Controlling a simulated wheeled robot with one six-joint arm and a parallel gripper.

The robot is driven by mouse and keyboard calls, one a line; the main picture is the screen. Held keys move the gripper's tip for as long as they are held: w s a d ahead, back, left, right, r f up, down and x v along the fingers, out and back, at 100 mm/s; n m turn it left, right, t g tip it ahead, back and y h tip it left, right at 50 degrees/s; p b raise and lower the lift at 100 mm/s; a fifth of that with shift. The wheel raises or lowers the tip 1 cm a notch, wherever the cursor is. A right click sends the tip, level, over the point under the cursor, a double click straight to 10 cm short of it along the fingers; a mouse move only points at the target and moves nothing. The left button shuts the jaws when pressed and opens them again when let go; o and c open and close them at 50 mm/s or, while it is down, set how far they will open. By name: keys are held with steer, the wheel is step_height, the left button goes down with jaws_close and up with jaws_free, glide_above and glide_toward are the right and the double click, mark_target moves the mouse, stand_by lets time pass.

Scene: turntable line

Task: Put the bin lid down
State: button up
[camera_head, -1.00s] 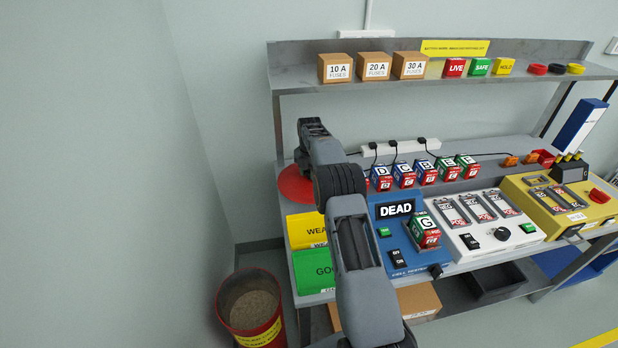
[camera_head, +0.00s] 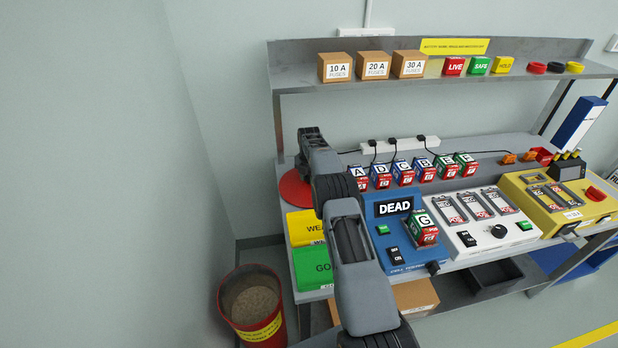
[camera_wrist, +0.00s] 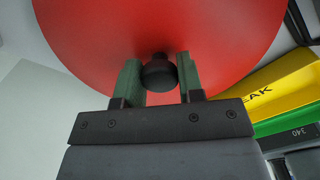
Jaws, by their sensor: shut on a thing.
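The bin lid (camera_head: 293,190) is a round red disc at the left end of the bench, partly hidden by my arm in the head view. In the wrist view the lid (camera_wrist: 215,45) fills the upper picture, with a black knob (camera_wrist: 158,76) at its middle. My gripper (camera_wrist: 158,80) is shut on this knob, one finger on each side. I cannot tell whether the lid touches the bench top. The red bin (camera_head: 250,315) stands open on the floor at lower left, with sandy material inside.
A yellow WEAK tray (camera_head: 304,228) and a green GOOD tray (camera_head: 311,268) sit at the bench's left front. The blue DEAD tester (camera_head: 407,262) is right of my arm. Several lettered cells stand behind it. A shelf (camera_head: 440,70) with fuse boxes runs above.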

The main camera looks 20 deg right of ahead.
steer(key=shift+f, duration=0.2)
steer(key=o, duration=1)
steer(key=shift+r, duration=0.1)
step_height(320, 180, up, 12)
steer(key=shift+r+p, duration=0.15)
steer(key=shift+p, duration=0.25)
steer(key=shift+s, duration=0.1)
